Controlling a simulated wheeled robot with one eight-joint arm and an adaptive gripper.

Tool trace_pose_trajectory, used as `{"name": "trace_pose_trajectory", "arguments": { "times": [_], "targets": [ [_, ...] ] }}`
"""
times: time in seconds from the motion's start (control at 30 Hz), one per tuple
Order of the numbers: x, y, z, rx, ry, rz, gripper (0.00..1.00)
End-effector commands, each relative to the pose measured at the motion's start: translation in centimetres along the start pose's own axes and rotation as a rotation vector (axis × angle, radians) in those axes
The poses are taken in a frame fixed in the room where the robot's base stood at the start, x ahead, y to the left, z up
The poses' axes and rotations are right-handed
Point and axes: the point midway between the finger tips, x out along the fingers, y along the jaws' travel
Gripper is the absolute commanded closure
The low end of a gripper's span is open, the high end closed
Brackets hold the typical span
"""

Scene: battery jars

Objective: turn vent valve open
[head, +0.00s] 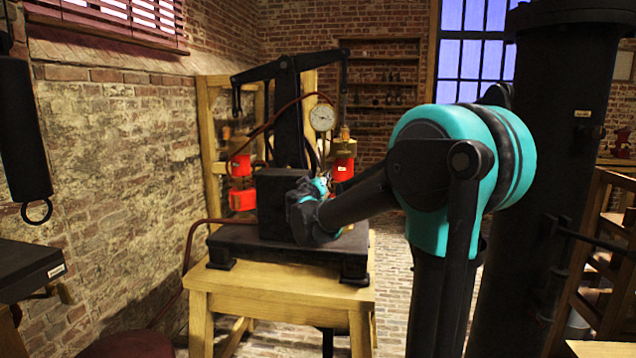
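The apparatus stands on a wooden table, with a black base plate (232,240), a dark block (272,190) and a round white-faced gauge (322,117). A red and brass fitting (342,168) is right of the block, and another red and brass fitting (240,165) is left of it. A lower red part (242,200) also shows at the left. I cannot tell which part is the vent valve. My gripper (318,188) is at the block's right side, mostly hidden by my wrist. Its fingers, and any contact, cannot be made out.
The wooden table (270,286) carries the apparatus. A brick wall (115,170) is close at the left. A thick black column (560,130) stands at the right, beside wooden shelving (600,245). A dark surface (28,272) juts in at the left.

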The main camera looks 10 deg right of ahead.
Motion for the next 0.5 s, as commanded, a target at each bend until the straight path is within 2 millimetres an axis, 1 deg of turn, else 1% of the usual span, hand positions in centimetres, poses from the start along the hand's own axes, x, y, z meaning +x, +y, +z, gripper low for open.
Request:
{"name": "trace_pose_trajectory", "arguments": {
  "times": [0.5],
  "targets": [
    [-0.03,-0.23,0.06,-0.490,0.000,-0.001,0.84]
  ]
}}
